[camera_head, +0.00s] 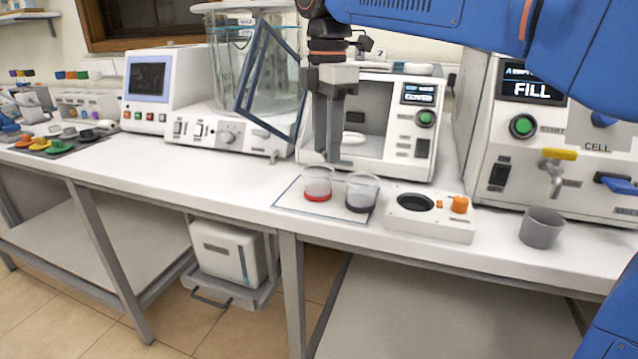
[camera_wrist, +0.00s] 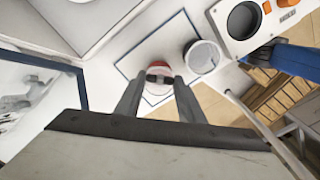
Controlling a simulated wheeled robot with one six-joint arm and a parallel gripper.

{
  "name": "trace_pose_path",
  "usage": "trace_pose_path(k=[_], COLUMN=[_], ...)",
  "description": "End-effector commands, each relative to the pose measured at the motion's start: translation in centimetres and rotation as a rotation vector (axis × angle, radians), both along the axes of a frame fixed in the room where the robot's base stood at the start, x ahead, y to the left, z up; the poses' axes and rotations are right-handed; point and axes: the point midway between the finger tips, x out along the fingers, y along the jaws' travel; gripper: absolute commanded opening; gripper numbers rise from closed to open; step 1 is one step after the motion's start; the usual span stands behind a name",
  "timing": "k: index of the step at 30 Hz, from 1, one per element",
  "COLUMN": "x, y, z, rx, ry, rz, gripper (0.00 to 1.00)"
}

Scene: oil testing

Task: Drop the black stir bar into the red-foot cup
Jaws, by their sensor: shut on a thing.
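The red-foot cup (camera_head: 317,181) is a clear cup with a red base, standing on the blue-outlined mat (camera_head: 290,203). In the wrist view its red foot (camera_wrist: 150,63) shows behind the fingertips. My gripper (camera_head: 333,162) points down just above this cup, slightly to its right in the head view. In the wrist view my gripper (camera_wrist: 160,80) is shut on the black stir bar (camera_wrist: 159,78), a small dark piece between the fingertips, over the cup. The bar cannot be made out in the head view.
A second clear cup with a dark foot (camera_head: 362,192) stands close on the right. A white stirrer (camera_head: 440,222) with an orange knob and a grey beaker (camera_head: 541,229) are farther right. The white cover machine (camera_head: 385,125) stands close behind. The bench front (camera_head: 230,180) is clear to the left.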

Motion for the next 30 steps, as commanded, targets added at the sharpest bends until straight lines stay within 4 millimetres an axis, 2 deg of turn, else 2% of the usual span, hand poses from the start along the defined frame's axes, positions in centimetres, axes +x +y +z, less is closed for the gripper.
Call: trace_pose_path(k=[6, 17, 18, 21, 30], x=[0.0, 0.0, 0.0, 0.0, 0.0], y=[0.0, 0.0, 0.0, 0.0, 0.0], z=[-1.5, -1.9, -1.9, -1.9, -1.8], rx=[0.000, 0.000, 0.000, 0.000, 0.000], ry=[0.000, -0.001, -0.001, -0.001, -0.001], rz=[0.000, 0.000, 0.000, 0.000, 0.000], gripper=[0.15, 0.15, 0.37, 0.57, 0.57])
